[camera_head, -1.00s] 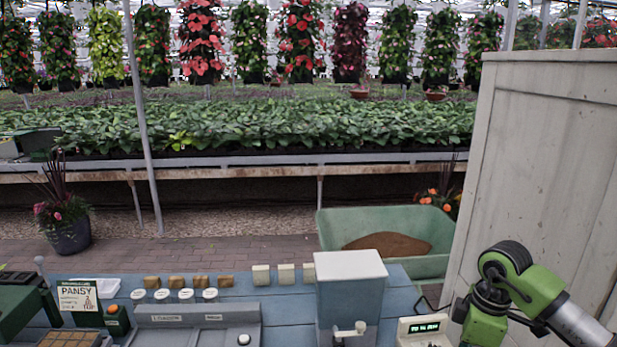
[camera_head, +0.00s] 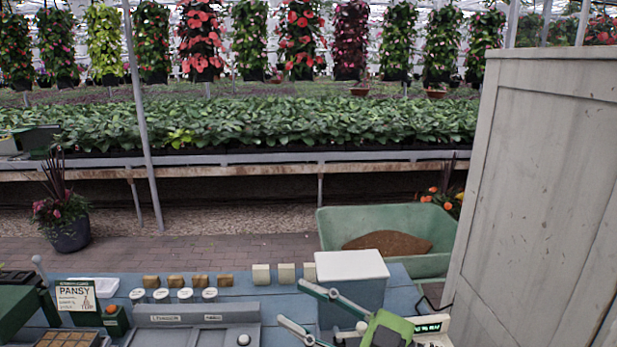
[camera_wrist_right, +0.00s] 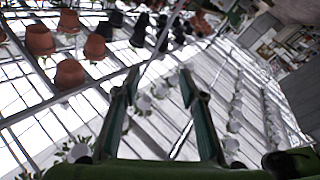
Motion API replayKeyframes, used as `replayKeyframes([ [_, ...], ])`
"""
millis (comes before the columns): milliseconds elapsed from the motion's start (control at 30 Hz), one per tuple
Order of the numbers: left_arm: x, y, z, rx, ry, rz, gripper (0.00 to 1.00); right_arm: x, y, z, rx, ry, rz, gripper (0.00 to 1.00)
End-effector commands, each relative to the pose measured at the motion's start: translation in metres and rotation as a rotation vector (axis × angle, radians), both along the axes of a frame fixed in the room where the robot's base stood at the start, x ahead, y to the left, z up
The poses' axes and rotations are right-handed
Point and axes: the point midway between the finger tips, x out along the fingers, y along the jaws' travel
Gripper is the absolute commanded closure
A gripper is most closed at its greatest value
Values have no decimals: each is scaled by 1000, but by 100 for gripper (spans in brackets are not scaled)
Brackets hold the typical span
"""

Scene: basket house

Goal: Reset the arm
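My right gripper (camera_head: 293,303) is in the lower middle of the head view, its two pale fingers spread apart and pointing left. It is in front of the white-lidded grey bin (camera_head: 351,266) and covers part of its lower front. In the right wrist view the gripper (camera_wrist_right: 160,72) is open with nothing between its fingers. Behind the fingers that view shows a bright glazed roof and hanging terracotta pots (camera_wrist_right: 69,73), tilted. My left gripper is in neither view.
The blue bench (camera_head: 240,288) carries a PANSY sign (camera_head: 75,295), several round white-topped pieces, brown and cream blocks, and a grey tray unit (camera_head: 190,322). A tall pale wooden panel (camera_head: 545,180) stands at the right. A green wheelbarrow (camera_head: 400,228) stands behind the bench.

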Motion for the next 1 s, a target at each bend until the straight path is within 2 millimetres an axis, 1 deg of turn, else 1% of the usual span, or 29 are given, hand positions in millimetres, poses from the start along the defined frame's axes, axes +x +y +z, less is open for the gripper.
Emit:
replayKeyframes([
  [33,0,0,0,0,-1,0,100,6,-11,12,93,-4,-90,62],
  [67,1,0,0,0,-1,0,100,11,-21,18,140,-5,-151,62],
  [100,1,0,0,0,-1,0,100,18,-35,23,193,1,-238,62],
  [167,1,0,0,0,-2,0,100,29,-61,23,257,27,-374,62],
  [200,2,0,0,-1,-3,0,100,35,-79,18,287,55,-469,62],
  [233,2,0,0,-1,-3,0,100,39,-93,12,302,82,-539,62],
  [267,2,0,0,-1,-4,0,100,42,-107,4,311,114,-609,62],
  [300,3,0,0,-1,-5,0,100,45,-127,-10,314,162,-702,62],
  [367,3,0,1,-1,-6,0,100,44,-154,-38,300,251,-833,62],
  [400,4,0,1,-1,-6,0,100,41,-170,-59,277,319,-914,62],
  [467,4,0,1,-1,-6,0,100,30,-192,-96,224,433,-1023,62],
  [500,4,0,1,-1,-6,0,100,19,-205,-122,177,514,-1086,62],
  [567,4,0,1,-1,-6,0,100,-3,-219,-160,94,643,-1157,62],
  [600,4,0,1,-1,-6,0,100,-20,-226,-185,33,728,-1191,62],
  [667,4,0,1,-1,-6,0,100,-48,-231,-217,-62,849,-1219,62],
  [700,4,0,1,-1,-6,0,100,-67,-233,-235,-122,924,-1225,62],
  [767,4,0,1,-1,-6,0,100,-95,-233,-258,-208,1021,-1221,62],
  [800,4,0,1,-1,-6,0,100,-112,-232,-270,-259,1079,-1211,62],
  [833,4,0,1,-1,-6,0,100,-125,-231,-279,-297,1120,-1201,62],
  [900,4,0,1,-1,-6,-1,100,-153,-228,-294,-374,1203,-1171,62],
  [967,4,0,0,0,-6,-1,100,-176,-225,-304,-438,1267,-1138,62],
  [1000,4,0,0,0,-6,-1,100,-191,-222,-310,-477,1307,-1115,62],
])
